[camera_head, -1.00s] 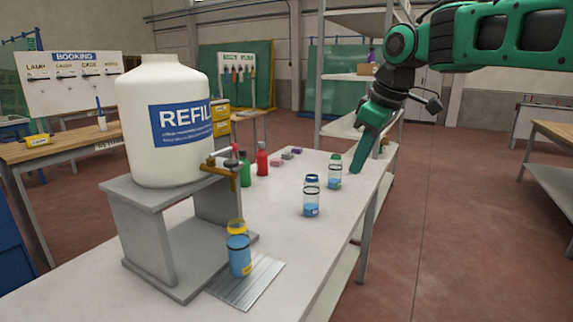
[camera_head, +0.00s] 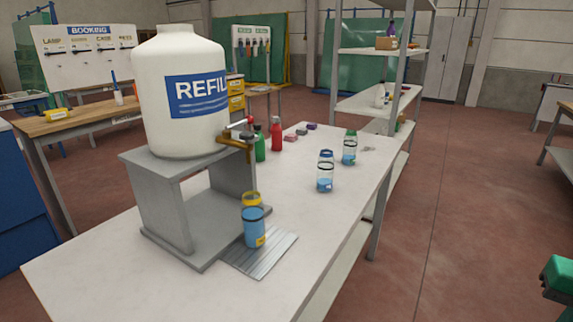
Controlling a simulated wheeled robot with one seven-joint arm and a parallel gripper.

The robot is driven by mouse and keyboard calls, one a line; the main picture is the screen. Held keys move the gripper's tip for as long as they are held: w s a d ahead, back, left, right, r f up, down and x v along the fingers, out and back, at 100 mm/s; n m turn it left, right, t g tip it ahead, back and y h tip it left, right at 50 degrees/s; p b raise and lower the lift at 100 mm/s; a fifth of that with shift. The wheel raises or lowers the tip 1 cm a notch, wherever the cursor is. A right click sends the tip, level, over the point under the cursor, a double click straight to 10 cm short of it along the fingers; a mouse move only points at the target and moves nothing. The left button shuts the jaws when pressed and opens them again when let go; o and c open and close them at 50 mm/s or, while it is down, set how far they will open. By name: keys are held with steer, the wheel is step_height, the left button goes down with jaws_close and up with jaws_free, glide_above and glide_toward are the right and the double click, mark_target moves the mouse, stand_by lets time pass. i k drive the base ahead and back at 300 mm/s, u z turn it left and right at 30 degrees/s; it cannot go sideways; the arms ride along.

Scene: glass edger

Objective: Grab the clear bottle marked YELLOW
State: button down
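A clear bottle with a yellow collar (camera_head: 253,225) stands upright on the ribbed metal plate, below the tap of the big white refill tank. It is nearly full of blue liquid and has a small yellow tag low on its side. A clear bottle with a blue cap (camera_head: 325,173) and another with a green cap (camera_head: 349,149) stand farther back on the white table, each with a little blue liquid. No lettering on these bottles can be read. My gripper is not in view; only a green part of my arm shows at the lower right edge.
The white refill tank (camera_head: 180,100) sits on a grey stand (camera_head: 165,205) beside the ribbed plate (camera_head: 262,252). A green bottle (camera_head: 259,146) and a red bottle (camera_head: 277,136) stand behind the tap. The table's (camera_head: 310,235) front right is clear. A shelf rack (camera_head: 372,101) rises behind.

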mark_target(252, 208)
steer(key=u, duration=0.1)
steer(key=k, duration=0.95)
steer(key=u, duration=0.2)
